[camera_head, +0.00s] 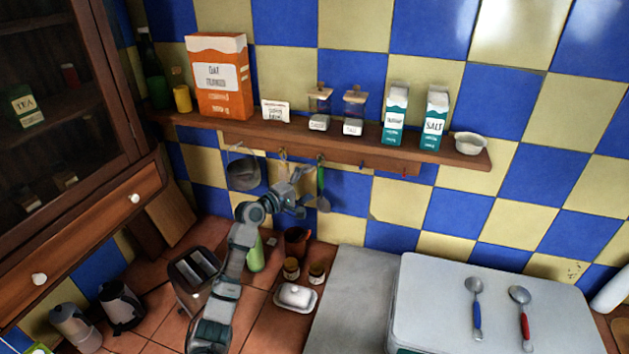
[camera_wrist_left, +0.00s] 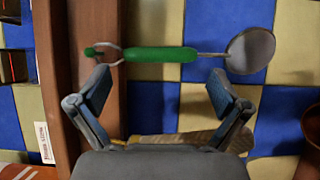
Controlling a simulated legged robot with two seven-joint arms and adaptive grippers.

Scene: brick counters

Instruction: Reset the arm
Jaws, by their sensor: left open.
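My left arm rises from the bottom of the head view, and its gripper (camera_head: 300,190) is raised in front of the tiled wall, below the shelf. In the left wrist view the gripper (camera_wrist_left: 156,78) is open, with its two fingers spread and nothing between them. A green-handled utensil (camera_head: 320,181) with a round metal end hangs from a hook just right of the gripper. In the left wrist view its green handle (camera_wrist_left: 160,55) lies across the picture beyond the fingertips; I cannot tell the exact gap. My right gripper is not in view.
A wooden shelf (camera_head: 341,138) above the gripper holds boxes, jars and cartons. A pan (camera_head: 244,173) hangs left of it. Below are a toaster (camera_head: 194,270), a green bottle (camera_head: 255,256) and a butter dish (camera_head: 296,297). Two spoons lie on a white surface (camera_head: 430,300) at right.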

